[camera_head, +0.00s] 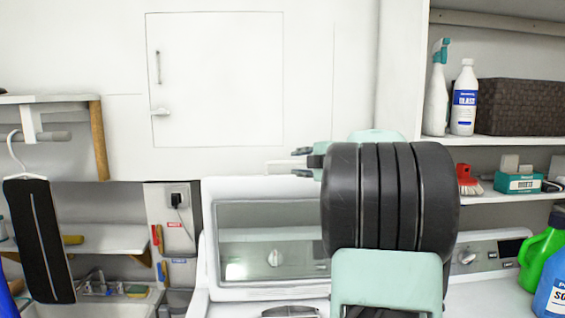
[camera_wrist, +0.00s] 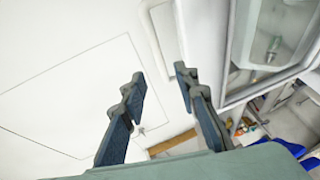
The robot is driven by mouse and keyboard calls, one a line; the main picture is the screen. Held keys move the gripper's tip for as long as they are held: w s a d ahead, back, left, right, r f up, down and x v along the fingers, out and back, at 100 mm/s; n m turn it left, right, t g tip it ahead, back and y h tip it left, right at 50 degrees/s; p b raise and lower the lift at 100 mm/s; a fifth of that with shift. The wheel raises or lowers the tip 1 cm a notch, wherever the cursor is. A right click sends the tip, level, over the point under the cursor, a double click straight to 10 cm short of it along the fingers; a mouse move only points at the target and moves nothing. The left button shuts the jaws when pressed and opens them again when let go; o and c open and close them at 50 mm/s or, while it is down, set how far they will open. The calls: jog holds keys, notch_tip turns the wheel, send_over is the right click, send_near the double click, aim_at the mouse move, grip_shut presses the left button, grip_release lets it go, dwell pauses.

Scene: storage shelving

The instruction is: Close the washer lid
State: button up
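The washer lid (camera_head: 210,240) stands raised and roughly upright, a white frame around a glass window, with a control knob showing through the glass. In the wrist view the lid (camera_wrist: 233,99) is at the upper right, to the right of the fingers. My gripper (camera_head: 298,163) points left, level with or just above the lid's top edge in the head view. In the wrist view my gripper (camera_wrist: 159,75) is open, with nothing between its fingers. No contact with the lid shows. My arm hides the lid's right edge and much of the washer.
A white cabinet door (camera_head: 214,80) is on the wall behind. A black hanging board (camera_head: 38,240) and a sink (camera_head: 110,307) are at left. A green jug (camera_head: 540,250) and a blue bottle (camera_head: 552,290) stand at right, below shelves with bottles and a basket (camera_head: 525,105).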

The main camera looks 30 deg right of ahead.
aim_at(286, 163)
jog(key=p+x, duration=0.2)
jog(key=x, duration=0.7)
jog(key=shift+w+f, duration=0.1)
jog(key=shift+w, duration=0.15)
jog(key=shift+c, duration=0.5)
grip_shut()
